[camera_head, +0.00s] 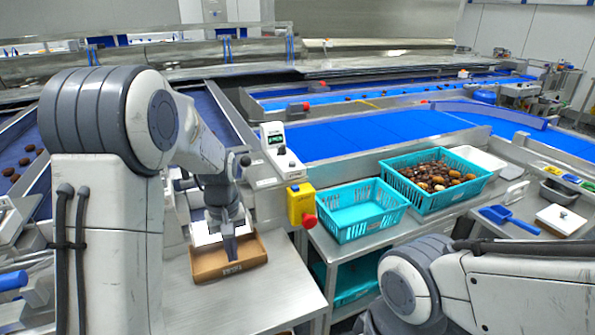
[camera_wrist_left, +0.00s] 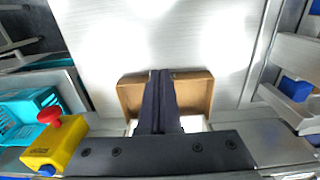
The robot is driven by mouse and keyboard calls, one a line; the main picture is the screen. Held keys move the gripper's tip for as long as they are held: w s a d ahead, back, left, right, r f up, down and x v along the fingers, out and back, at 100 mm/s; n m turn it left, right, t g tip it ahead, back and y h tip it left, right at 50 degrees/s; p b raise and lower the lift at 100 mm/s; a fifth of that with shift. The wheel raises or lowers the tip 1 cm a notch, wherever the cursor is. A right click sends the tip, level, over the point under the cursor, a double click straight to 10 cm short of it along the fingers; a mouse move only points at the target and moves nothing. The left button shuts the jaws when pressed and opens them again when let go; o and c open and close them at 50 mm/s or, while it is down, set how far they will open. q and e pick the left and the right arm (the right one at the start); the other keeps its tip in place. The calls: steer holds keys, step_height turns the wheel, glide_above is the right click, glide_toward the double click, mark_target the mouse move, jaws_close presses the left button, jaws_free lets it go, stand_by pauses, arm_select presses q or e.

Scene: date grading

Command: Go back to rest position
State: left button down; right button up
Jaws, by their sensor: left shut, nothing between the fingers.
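My left gripper (camera_head: 230,246) is shut and empty, pointing down over a brown cardboard box (camera_head: 256,246) on the metal table (camera_head: 262,299). In the left wrist view its two dark fingers (camera_wrist_left: 159,76) are together in front of the box (camera_wrist_left: 196,91). I cannot tell whether the fingertips are inside the box or above it. My right arm shows at the lower right in the head view, but its gripper is out of view.
An empty teal basket (camera_head: 345,233) stands right of the box, beside a teal basket full of dates (camera_head: 421,205). A yellow emergency-stop box (camera_head: 297,204) with a red button is close to my left gripper. A blue scoop (camera_head: 508,220) lies at the right. Blue conveyors (camera_head: 385,130) run behind.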

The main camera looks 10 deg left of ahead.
arm_select(q)
steer(key=s+d+r+m, duration=0.2)
steer(key=s+d+m, duration=0.25)
steer(key=d, duration=0.35)
steer(key=s+d+r+m, duration=0.3)
steer(key=s+d, duration=0.3)
steer(key=d, duration=0.1)
steer(key=s+d+m, duration=0.2)
steer(key=s+m, duration=0.1)
steer(key=s, duration=0.4)
steer(key=s+d+m+h, duration=0.1)
steer(key=s+d+m, duration=0.2)
steer(key=s, duration=0.4)
steer(key=shift+r+m, duration=0.35)
